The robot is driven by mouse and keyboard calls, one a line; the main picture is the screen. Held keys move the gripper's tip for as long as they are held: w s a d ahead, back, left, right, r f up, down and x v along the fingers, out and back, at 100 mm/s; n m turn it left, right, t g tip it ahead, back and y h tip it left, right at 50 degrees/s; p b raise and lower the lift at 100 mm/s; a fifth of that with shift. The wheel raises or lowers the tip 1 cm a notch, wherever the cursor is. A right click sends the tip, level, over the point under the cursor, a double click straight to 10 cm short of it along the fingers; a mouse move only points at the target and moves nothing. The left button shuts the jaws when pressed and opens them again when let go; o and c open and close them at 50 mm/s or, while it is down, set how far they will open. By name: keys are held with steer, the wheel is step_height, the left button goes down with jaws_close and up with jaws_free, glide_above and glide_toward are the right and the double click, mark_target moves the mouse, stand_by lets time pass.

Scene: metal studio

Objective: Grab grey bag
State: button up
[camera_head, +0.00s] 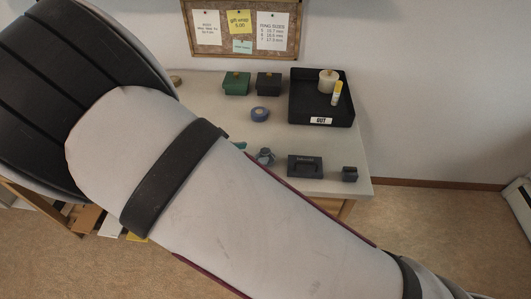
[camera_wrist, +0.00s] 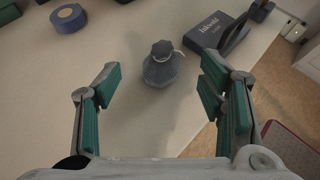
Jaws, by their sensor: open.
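The grey bag (camera_wrist: 162,66) is a small pouch with a gathered, tied neck. It stands on the light table (camera_wrist: 120,115) in the wrist view, a little beyond and between my fingers. It also shows in the head view (camera_head: 265,157), just past the edge of my arm, which hides part of the table around it. My gripper (camera_wrist: 160,90) is open, with its green-padded fingers spread wide and nothing between the pads. The gripper itself is mostly hidden behind my arm in the head view.
A dark labelled box (camera_wrist: 218,33) stands right of the bag, near the table edge. A blue tape roll (camera_wrist: 69,18) lies to the left. A black tray (camera_head: 321,98) holds a candle and a yellow tube. Green (camera_head: 236,83) and black boxes (camera_head: 268,84) stand at the back.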

steer(key=shift+d+r+x, duration=0.1)
steer(key=shift+r+x, duration=0.05)
steer(key=shift+x, duration=1.4)
steer(key=shift+d+r+x, duration=0.1)
steer(key=shift+d+x, duration=0.05)
steer(key=shift+x, duration=1.35)
steer(key=c, duration=1.4)
